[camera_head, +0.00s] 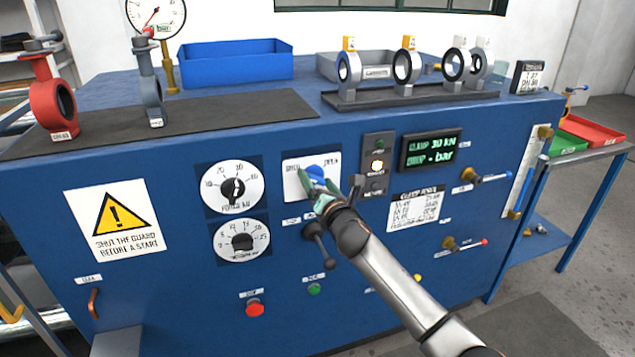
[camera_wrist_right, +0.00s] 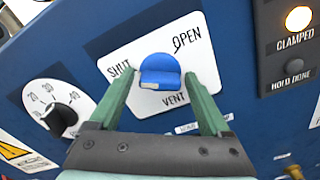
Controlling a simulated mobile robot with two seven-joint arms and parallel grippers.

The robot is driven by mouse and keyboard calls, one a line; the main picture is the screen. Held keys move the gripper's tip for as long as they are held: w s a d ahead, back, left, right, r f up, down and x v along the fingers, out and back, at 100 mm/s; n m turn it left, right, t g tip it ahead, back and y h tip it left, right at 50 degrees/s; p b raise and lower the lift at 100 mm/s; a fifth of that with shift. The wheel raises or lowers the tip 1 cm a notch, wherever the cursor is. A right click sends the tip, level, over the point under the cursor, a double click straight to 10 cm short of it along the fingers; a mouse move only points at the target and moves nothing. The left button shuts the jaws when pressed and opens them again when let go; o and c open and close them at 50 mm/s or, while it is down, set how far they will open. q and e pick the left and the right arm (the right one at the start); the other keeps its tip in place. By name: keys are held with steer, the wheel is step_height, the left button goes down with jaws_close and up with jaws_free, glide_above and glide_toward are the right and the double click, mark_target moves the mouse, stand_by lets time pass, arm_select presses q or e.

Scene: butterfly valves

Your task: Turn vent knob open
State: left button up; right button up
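The blue vent knob (camera_head: 316,172) sits on a white plate (camera_head: 292,184) on the front of the blue bench. In the right wrist view the knob (camera_wrist_right: 160,72) is in the middle of the plate (camera_wrist_right: 205,60), which reads SHUT at upper left, OPEN at upper right and VENT below. I cannot tell for sure which word the knob points to. My right gripper (camera_head: 313,184) is at the plate. In the wrist view its two green fingers (camera_wrist_right: 158,92) stand open on either side of the knob, with gaps showing. My left gripper is not in view.
Two dials (camera_head: 233,188) are left of the plate. A lamp panel (camera_head: 377,165) and display (camera_head: 430,149) are to its right. A black lever handle (camera_head: 316,232) sticks out just below. Valves (camera_head: 407,66) and a blue bin (camera_head: 237,64) stand on the bench top.

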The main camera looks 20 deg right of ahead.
steer(key=c, duration=1)
steer(key=shift+c, duration=0.2)
